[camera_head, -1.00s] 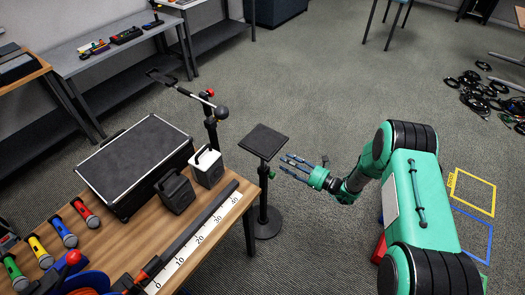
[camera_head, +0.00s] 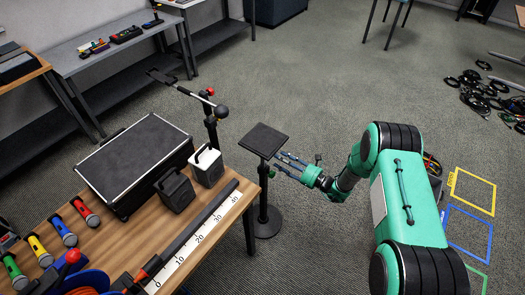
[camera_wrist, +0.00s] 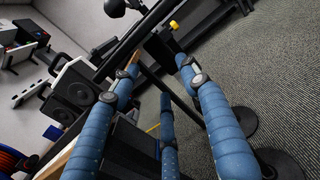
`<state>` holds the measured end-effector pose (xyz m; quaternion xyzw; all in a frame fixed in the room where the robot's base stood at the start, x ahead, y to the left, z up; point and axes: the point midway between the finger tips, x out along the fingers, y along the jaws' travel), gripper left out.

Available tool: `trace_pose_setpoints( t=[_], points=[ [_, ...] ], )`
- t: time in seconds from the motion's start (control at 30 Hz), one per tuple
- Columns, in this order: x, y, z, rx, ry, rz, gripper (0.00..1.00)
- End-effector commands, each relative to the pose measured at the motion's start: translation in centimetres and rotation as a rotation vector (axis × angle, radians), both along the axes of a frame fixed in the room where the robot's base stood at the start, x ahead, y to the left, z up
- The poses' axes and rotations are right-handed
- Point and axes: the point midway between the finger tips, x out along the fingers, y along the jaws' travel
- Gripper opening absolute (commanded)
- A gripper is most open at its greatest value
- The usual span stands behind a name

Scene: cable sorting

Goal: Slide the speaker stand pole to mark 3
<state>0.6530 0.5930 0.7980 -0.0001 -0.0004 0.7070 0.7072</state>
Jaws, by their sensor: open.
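The speaker stand (camera_head: 264,140) stands upright on the floor at the table's right end. It has a square black top plate, a dark pole (camera_head: 263,185) and a round black base (camera_head: 267,229). My gripper (camera_head: 281,163) is open and empty, just right of the pole and below the plate. The fingertips look close to the pole, but I cannot tell whether they touch. In the wrist view, three blue fingers of my gripper (camera_wrist: 160,78) are spread, with dark stand parts beyond them. I cannot make out mark 3 on the pole.
The wooden table (camera_head: 115,255) holds a black case (camera_head: 142,160), two small speakers (camera_head: 207,166), a numbered ruler (camera_head: 200,238) and several microphones. A microphone stand (camera_head: 211,125) rises behind the table. The carpet is clear behind my arm; cables (camera_head: 485,90) lie at right.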

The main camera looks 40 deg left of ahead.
Motion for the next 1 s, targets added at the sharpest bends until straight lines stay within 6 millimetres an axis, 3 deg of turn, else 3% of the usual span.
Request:
trace_pose_setpoints(
  t=[0.6,1.0],
  points=[
    [0.0,9.4,-0.1,0.0,-0.001,0.001,0.45],
    [0.0,10.9,-0.1,-0.001,0.001,0.0,0.45]
  ],
)
